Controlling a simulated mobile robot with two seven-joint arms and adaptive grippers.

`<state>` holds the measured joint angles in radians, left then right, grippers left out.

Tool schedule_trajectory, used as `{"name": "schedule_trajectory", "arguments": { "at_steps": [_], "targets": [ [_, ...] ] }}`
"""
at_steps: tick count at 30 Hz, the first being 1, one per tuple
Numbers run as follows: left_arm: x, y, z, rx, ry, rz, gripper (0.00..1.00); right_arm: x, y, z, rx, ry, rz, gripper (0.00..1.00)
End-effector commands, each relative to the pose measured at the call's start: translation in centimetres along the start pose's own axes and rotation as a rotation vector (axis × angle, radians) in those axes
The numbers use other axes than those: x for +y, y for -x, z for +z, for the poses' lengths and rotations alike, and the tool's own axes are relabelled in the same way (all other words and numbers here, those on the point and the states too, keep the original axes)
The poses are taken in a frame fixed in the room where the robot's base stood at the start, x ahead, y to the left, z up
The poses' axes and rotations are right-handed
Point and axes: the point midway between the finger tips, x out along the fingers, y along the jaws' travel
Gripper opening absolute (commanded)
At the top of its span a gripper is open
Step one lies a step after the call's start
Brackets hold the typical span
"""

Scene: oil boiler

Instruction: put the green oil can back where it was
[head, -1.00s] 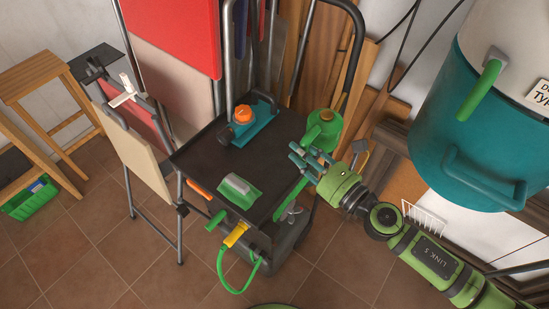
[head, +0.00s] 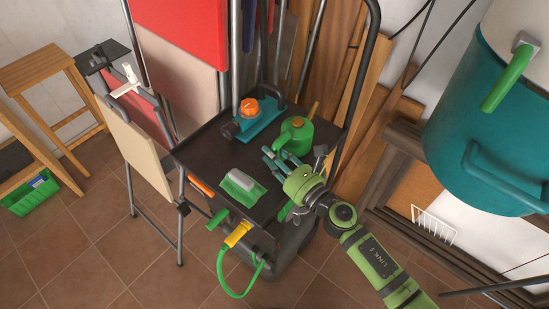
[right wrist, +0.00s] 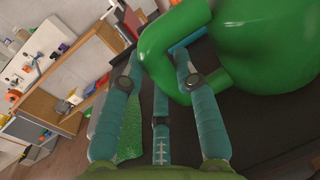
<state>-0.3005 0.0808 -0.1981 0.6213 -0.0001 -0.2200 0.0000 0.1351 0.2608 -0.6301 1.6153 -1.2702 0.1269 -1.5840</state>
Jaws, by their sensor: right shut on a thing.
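The green oil can (head: 294,138) is upright over the right part of the black cart top (head: 213,152). My right gripper (head: 277,160) is shut on the can's handle, on the near side of the can. In the right wrist view, the teal fingers (right wrist: 168,62) close around the green handle, and the can's round body (right wrist: 265,45) fills the upper right. I cannot tell whether the can's base touches the cart top. My left gripper is not in view.
A teal tool with an orange knob (head: 248,108) stands at the back of the cart top. A green-and-grey brush-like block (head: 241,186) lies at the front. The cart's tall handle frame rises behind. A large teal tank (head: 490,140) is at right.

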Motion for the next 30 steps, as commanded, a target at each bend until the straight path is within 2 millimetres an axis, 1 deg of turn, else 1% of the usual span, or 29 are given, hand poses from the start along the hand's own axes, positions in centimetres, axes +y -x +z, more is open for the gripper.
{"name": "schedule_trajectory", "arguments": {
  "at_steps": [3, 7, 8, 9, 18, 22, 24, 26, 30],
  "targets": [
    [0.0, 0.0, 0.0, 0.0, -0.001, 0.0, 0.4, 0.0, 0.0, 0.2, -0.002, 0.002, 0.0, 0.0],
    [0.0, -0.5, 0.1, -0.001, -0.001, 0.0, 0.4, 0.0, 0.0, -0.3, -0.002, 0.002, 0.0, 0.0],
    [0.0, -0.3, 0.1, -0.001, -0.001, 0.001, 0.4, 0.0, 0.0, -0.3, 0.0, 0.0, 0.0, 0.39],
    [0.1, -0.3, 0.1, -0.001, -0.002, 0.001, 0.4, 0.0, 0.0, -0.2, 0.0, 0.0, 0.0, 0.54],
    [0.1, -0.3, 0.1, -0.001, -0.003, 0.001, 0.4, 0.0, 0.0, -0.2, 0.0, 0.0, 0.0, 0.54],
    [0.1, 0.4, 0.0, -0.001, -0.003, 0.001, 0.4, 0.0, 0.0, 0.4, 0.0, 0.0, 0.0, 0.54],
    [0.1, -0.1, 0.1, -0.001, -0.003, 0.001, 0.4, -0.1, 1.0, -0.2, 0.003, 0.001, -0.001, 0.54],
    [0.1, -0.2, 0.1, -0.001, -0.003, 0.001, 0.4, -0.1, 2.1, -0.2, 0.004, 0.001, 0.0, 0.54],
    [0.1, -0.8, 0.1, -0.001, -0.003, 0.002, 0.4, 0.0, 5.2, -0.3, 0.004, 0.002, 0.0, 0.54]
  ]
}}
